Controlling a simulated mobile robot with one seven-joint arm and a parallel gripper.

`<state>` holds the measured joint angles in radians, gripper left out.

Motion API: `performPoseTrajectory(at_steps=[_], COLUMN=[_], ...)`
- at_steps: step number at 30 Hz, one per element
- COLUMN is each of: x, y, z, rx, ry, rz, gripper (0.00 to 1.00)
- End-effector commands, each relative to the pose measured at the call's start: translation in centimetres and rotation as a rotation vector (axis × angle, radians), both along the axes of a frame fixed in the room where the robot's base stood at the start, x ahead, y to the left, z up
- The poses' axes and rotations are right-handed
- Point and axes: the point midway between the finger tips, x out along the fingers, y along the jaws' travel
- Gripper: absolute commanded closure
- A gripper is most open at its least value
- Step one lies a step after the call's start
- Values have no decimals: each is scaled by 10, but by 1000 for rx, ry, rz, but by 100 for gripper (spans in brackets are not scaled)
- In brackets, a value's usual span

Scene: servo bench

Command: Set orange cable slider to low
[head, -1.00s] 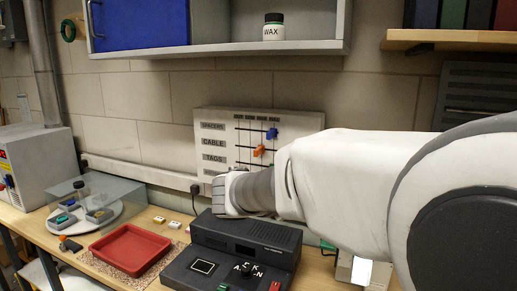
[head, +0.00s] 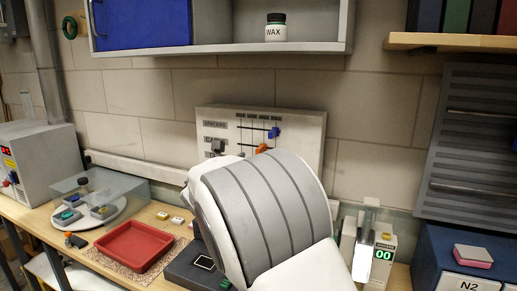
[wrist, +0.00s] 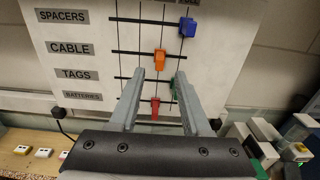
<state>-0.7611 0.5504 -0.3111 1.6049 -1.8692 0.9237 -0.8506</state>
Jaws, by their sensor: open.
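The orange cable slider (wrist: 160,62) sits on the track of the row labelled CABLE, near the third vertical line from the left. It also shows in the head view (head: 262,148), partly covered by my arm. My gripper (wrist: 160,75) is open and empty in the wrist view. Its fingertips point at the panel, one to each side of and just below the orange slider in the picture. I cannot tell whether they touch the panel. The white panel (wrist: 75,20) has row labels; its column headings are mostly cut off or too small to read.
A blue slider (wrist: 187,25) is on the SPACERS row at the right. A red slider (wrist: 155,103) and a partly hidden green slider (wrist: 174,90) are lower, near my fingers. Below are a red tray (head: 130,247) and a device reading 00 (head: 383,254).

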Motion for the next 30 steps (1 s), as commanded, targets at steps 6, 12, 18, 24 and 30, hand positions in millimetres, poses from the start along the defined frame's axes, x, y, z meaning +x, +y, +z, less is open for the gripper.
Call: performPoseTrajectory(at_steps=[6,12,18,24,30], x=[44,67,75,76,75], y=[-19,-27,-31,-31,-31], z=[1,1,0,0,0], rx=[-1,0,1,1,1], ry=[0,0,0,0,0], rz=[-3,0,0,0,0], gripper=[52,52,52,52,83])
